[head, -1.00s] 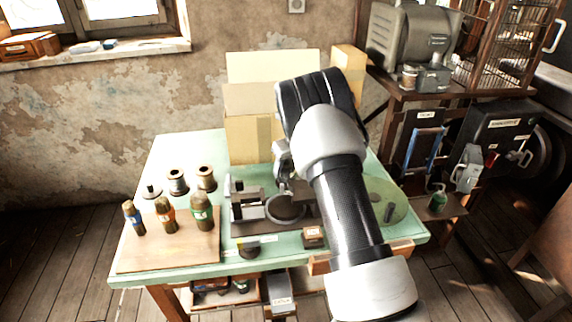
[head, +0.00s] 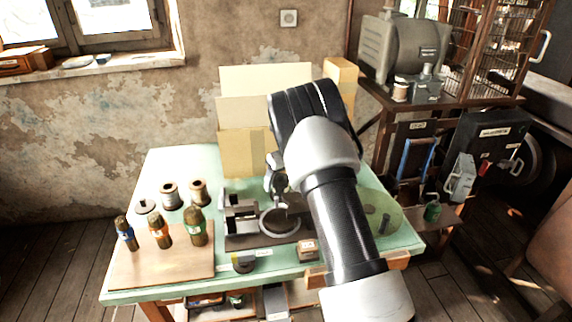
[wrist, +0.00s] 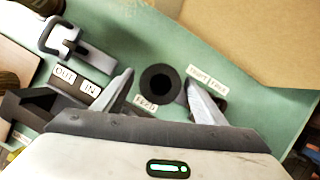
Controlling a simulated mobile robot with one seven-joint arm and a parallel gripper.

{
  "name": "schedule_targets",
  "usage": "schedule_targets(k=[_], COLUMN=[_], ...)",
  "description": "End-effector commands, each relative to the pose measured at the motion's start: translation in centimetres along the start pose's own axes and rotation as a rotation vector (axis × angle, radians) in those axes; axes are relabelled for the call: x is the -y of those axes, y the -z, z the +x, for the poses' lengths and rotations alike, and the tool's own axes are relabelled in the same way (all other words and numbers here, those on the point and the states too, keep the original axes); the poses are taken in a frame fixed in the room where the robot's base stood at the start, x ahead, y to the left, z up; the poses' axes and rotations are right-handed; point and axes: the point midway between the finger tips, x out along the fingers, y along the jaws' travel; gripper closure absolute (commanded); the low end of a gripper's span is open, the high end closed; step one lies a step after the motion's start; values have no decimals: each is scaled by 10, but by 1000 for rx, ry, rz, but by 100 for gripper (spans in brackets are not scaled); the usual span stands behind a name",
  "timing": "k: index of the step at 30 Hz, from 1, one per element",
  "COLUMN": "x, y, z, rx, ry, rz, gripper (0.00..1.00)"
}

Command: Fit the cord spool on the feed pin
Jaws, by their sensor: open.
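My gripper (head: 279,190) is above the back middle of the green table, partly hidden by my own arm in the head view. In the wrist view its two fingers (wrist: 160,77) are apart, with nothing visibly held. Two cord spools, one dark (head: 172,195) and one brown (head: 198,192), stand upright at the table's back left.
Several labelled bottles (head: 160,231) stand on a wooden board (head: 150,265) at the front left. A metal fixture with a ring (head: 280,222) is mid-table. Cardboard boxes (head: 240,150) rise behind my gripper. OUT and IN labels (wrist: 77,82) lie left of the fingers.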

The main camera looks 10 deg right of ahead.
Motion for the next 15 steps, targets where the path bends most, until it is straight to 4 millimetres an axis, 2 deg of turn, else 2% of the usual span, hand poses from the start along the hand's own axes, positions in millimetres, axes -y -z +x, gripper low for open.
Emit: schedule_targets(k=[15], x=[0], y=[-1], z=[-122], rx=[4], ry=[2], rz=[-1], gripper=[35])
